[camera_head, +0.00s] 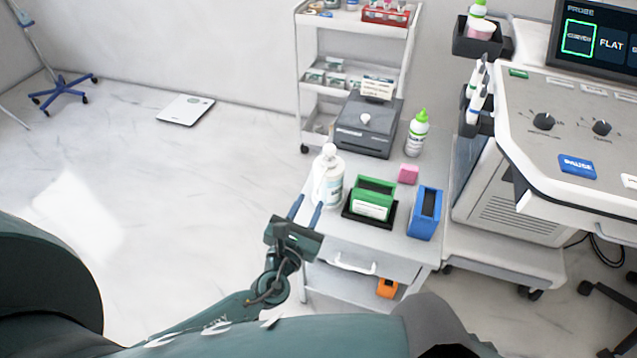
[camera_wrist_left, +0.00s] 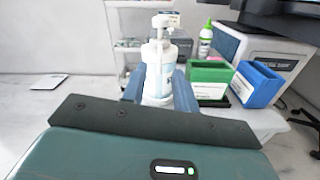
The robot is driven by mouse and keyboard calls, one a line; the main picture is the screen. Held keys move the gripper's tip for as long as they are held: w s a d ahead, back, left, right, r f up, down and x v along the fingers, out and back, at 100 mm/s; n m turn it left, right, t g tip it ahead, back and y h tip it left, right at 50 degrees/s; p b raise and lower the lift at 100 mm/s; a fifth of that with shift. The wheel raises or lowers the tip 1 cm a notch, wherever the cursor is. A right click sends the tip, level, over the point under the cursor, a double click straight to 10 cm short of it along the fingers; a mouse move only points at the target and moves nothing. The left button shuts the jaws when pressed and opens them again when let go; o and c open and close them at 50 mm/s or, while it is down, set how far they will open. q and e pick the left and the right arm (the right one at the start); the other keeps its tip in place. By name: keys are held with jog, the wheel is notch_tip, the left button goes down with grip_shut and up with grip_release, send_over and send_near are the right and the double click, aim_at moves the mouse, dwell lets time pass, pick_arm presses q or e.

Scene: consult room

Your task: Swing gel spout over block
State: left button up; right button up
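The gel bottle (camera_head: 333,188) is a white pump bottle standing upright near the left edge of the cart top. Its pump head and spout (camera_head: 328,151) are at the top; the spout seems to point toward me, away from the pink block (camera_head: 408,173). The block lies to the right, behind the green holder. My left gripper (camera_head: 306,211) is open, its blue fingers directed at the bottle from the front. In the left wrist view the bottle (camera_wrist_left: 157,76) shows between the open fingers (camera_wrist_left: 159,83); I cannot tell if they touch it. My right gripper is not in view.
A green holder (camera_head: 375,190) on a black tray and a blue holder (camera_head: 425,212) stand right of the bottle. A grey box (camera_head: 367,130) and a green-capped bottle (camera_head: 417,135) are behind. The ultrasound console (camera_head: 560,130) bounds the right. The floor at left is mostly clear.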

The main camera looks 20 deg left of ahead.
aim_at(317, 188)
pick_arm(q)
jog(key=w, duration=0.7)
jog(key=shift+d, duration=0.1)
grip_shut()
dwell(0.4)
